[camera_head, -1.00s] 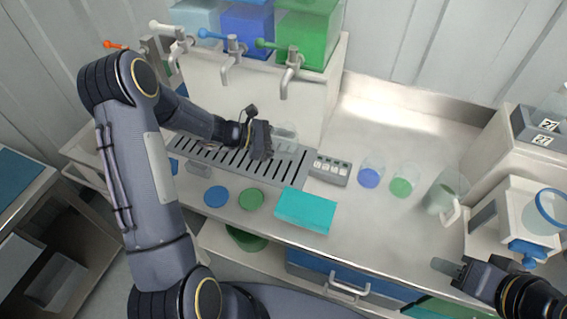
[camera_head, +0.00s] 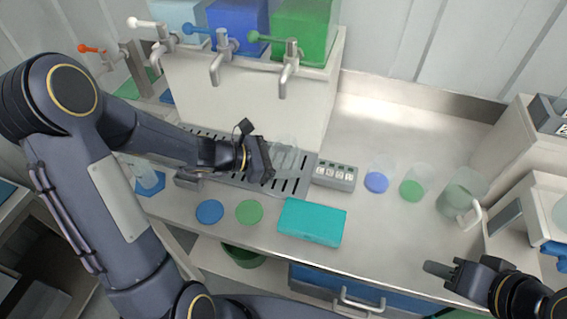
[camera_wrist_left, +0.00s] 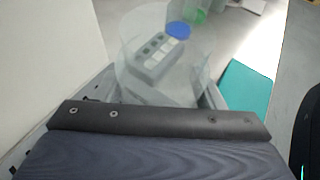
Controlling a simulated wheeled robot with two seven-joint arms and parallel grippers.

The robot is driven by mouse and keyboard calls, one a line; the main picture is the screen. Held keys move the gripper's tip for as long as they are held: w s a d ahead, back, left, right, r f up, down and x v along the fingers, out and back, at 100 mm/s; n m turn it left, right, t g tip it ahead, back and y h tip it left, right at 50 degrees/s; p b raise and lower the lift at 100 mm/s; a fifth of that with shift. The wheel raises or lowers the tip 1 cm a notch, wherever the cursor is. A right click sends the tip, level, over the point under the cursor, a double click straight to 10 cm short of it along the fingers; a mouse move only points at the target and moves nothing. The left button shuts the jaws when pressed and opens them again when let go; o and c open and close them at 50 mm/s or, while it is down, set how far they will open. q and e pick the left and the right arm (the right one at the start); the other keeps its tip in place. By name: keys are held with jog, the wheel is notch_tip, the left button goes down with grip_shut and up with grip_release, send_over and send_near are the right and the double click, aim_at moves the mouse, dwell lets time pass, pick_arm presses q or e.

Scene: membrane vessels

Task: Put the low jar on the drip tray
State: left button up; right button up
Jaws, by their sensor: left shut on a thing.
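The low jar (camera_head: 287,155) is clear and see-through, and appears upright. My left gripper (camera_head: 268,160) is shut on it from the left. The jar also fills the upper middle of the left wrist view (camera_wrist_left: 160,50), just beyond the dark gripper. It is over the right part of the slotted grey drip tray (camera_head: 296,187), below the green tap; I cannot tell whether it touches the tray. The gripper and arm hide part of the tray. My right gripper (camera_head: 442,269) is at the lower right, away from the jar; its jaw opening is unclear.
A button box (camera_head: 334,176) stands just right of the tray. Taps (camera_head: 288,60) hang over its back. Blue (camera_head: 209,212) and green (camera_head: 249,212) discs and a teal pad (camera_head: 312,222) lie in front. Clear vessels (camera_head: 377,177) stand right; the counter behind them is free.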

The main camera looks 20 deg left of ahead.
pick_arm(q)
jog(key=w+f, duration=0.1)
jog(key=f, duration=0.1)
jog(key=w+a+f, duration=0.1)
jog(key=w+f, duration=0.1)
jog(key=w+a+f, duration=0.1)
jog(key=w+f, duration=0.1)
jog(key=shift+w+f+p, duration=0.15)
jog(key=shift+w+p, duration=0.1)
jog(key=shift+p, duration=0.15)
jog(key=shift+f, duration=1.55)
jog(key=shift+f+b, duration=0.25)
jog(key=shift+b, duration=0.05)
jog(key=o, duration=1.1)
jog(key=shift+r, duration=0.1)
jog(key=shift+o, duration=0.2)
